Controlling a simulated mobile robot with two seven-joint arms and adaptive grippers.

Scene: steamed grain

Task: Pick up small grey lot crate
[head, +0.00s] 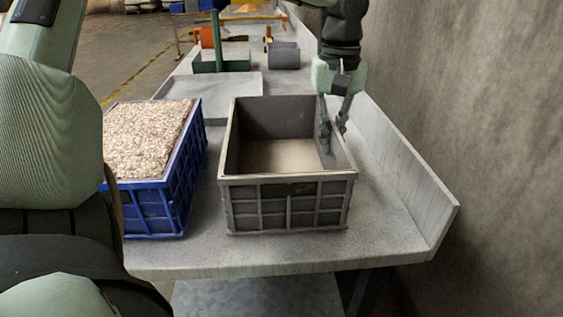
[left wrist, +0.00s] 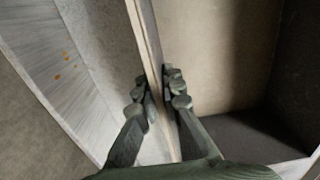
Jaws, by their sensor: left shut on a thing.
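The small grey lot crate (head: 287,190) stands upright and empty on the grey table, in the middle of the head view. My left gripper (head: 334,140) reaches down over its right wall, one finger inside the crate and one outside. In the left wrist view the two fingers of the gripper (left wrist: 163,97) close on the thin rim of the crate wall (left wrist: 147,40) from both sides. The crate appears to rest on the table top. My right gripper is not in view.
A blue crate (head: 165,208) full of pale grain stands close on the left. A grey table (head: 390,205) carries them, with a raised ledge (head: 420,190) along its right side by the wall. A flat grey tray (head: 235,85), a green stand (head: 222,66) and a grey cylinder (head: 285,57) lie behind.

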